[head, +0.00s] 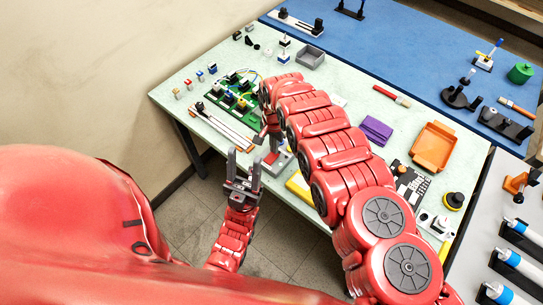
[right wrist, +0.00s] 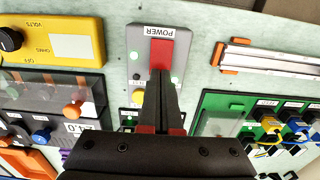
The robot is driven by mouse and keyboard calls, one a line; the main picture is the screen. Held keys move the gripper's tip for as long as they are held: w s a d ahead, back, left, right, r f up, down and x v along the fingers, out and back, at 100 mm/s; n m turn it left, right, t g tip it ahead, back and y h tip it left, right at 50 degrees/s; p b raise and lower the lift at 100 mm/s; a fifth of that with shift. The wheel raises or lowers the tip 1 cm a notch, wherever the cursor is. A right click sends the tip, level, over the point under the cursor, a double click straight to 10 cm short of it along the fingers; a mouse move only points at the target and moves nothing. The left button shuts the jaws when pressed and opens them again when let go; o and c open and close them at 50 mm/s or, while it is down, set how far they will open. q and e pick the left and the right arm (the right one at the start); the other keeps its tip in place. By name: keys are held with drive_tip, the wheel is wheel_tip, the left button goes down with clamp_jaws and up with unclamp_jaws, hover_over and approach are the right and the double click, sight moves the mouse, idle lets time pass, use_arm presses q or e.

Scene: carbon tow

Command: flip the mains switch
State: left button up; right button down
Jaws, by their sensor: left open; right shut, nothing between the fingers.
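The mains switch is a red rocker (right wrist: 163,54) on a grey box (right wrist: 137,52) labelled POWER, seen in the right wrist view with green lights beside it. In the head view the grey box (head: 283,163) sits near the bench's front edge, partly hidden by my right arm. My right gripper (right wrist: 161,76) is shut and empty. Its fingertips overlap the lower end of the red rocker in the wrist view; I cannot tell whether they touch it. My left gripper (head: 244,156) is open and empty, fingers up, in front of the bench edge.
A yellow meter (right wrist: 60,50) lies left of the box in the wrist view. A green circuit board (right wrist: 215,105) with wires and a metal rail (right wrist: 275,60) are on its right. In the head view, a purple block (head: 376,131) and orange tray (head: 434,148) lie right of my arm.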

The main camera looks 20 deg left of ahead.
drive_tip(key=shift+f+b, duration=0.5)
drive_tip(key=shift+f, duration=0.3)
drive_tip(key=shift+r+p, duration=0.75)
drive_tip(key=shift+r, duration=0.55)
wheel_tip(320, 180, up, 2)
drive_tip(key=shift+p, duration=0.45)
drive_tip(key=shift+r+p, duration=0.35)
drive_tip(key=shift+r, duration=0.95)
